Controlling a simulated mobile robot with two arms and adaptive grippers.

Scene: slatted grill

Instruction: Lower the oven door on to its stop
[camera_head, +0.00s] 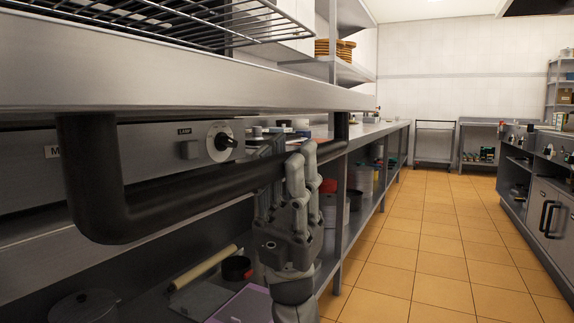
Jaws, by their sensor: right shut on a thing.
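The oven door (180,75) is a broad steel panel across the upper left, swung down and seen nearly edge-on. Its exact angle, hinge and stop cannot be made out. A thick black bar handle (190,195) hangs from its underside on two posts. My right gripper (299,165) comes up from below and is shut on the handle near its far end, with grey fingers around the bar. My left gripper is out of view.
Wire racks (190,22) show above the door. A control panel with a lamp knob (221,142) lies behind the handle. Below are shelves with a pot (85,308) and pans. Open tiled floor (430,235) runs to the right, with counters (540,190) along the far side.

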